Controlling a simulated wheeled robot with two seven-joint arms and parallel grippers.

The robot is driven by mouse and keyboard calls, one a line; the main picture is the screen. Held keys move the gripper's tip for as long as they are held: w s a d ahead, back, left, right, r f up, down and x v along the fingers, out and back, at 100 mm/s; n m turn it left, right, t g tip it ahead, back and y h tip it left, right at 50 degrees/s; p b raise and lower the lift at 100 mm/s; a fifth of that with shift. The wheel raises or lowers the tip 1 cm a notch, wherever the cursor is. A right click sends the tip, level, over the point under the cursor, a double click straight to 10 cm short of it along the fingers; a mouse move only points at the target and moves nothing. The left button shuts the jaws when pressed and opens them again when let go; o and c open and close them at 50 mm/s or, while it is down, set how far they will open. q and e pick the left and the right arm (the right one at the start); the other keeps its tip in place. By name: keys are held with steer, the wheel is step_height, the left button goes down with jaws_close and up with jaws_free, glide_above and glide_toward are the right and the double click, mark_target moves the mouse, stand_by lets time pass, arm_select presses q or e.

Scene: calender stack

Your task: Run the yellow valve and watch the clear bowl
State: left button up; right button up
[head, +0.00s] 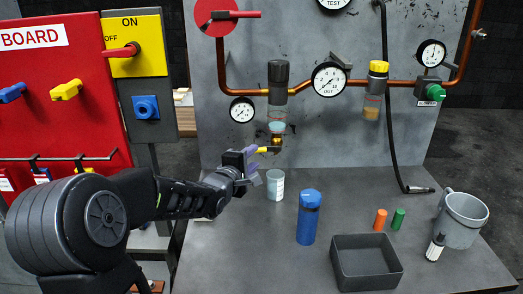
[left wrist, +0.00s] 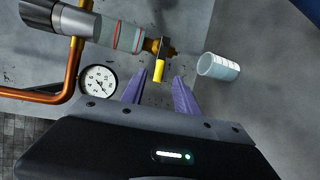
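The yellow valve (head: 263,150) is a small lever on a brass fitting below the clear bowl (head: 277,115), which hangs under a dark grey housing on the copper pipe. The bowl has red ring marks and pale bluish liquid low in it. My left gripper (head: 252,163) is close to the lever. In the left wrist view its purple fingers (left wrist: 159,88) are apart, and the yellow lever (left wrist: 158,71) shows just ahead, between their tips. I cannot tell whether they touch it. The bowl also shows in the left wrist view (left wrist: 128,37). My right gripper is not in view.
A clear cup with a white scale (head: 275,186) stands on the bench below the valve. A blue-capped bottle (head: 309,218), grey tray (head: 366,280), orange and green cylinders, marker and grey mug (head: 461,220) stand to the right. A gauge (head: 242,110) is left of the bowl.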

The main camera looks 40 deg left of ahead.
mark_target(260, 152)
arm_select(q)
steer(key=x, duration=0.7)
steer(key=shift+w+a+p, duration=0.1)
steer(key=shift+p, duration=0.2)
jaws_close()
steer(key=shift+f, duration=0.1)
stand_by(1.0)
